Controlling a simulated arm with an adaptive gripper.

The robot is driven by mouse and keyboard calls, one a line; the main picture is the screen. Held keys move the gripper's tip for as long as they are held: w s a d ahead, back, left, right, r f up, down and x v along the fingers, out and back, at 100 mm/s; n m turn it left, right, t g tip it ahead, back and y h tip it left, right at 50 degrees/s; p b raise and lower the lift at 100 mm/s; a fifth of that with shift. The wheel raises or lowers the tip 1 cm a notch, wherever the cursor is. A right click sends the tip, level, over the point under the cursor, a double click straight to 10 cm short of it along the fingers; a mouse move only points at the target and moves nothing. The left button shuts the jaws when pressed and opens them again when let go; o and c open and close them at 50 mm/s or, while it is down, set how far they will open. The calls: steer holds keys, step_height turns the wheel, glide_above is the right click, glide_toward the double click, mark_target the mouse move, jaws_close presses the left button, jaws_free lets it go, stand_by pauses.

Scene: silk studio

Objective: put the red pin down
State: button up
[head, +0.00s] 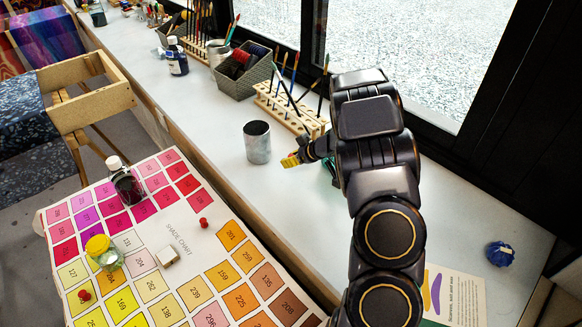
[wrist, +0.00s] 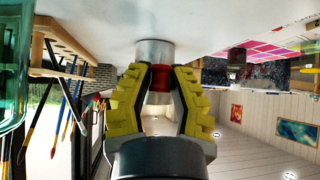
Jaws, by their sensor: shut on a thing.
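My gripper (head: 289,161) is over the pale sill, just right of a grey metal cup (head: 257,143), its yellow fingers pointing toward the cup. In the wrist view, which is upside down, the yellow fingers (wrist: 159,80) are closed on a small red pin (wrist: 160,76). The metal cup (wrist: 154,50) is straight beyond the fingertips. The held pin is hidden in the head view. Two other red pins stand on the shade chart, one near its middle (head: 204,223) and one at lower left (head: 85,295).
A wooden brush rack (head: 285,108) stands behind my gripper, with a grey basket (head: 243,75) to its left. A dark bottle (head: 126,184), a yellow-lidded jar (head: 102,252) and a white block (head: 167,256) are on the shade chart (head: 190,285). A blue pincushion (head: 500,254) is at right.

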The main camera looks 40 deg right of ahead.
mark_target(283, 171)
steer(key=shift+w+d+f, duration=0.3)
steer(key=shift+w+f, duration=0.15)
steer(key=shift+f, duration=1.6)
steer(key=shift+f, duration=0.2)
steer(key=o, duration=0.7)
steer(key=shift+r, duration=0.1)
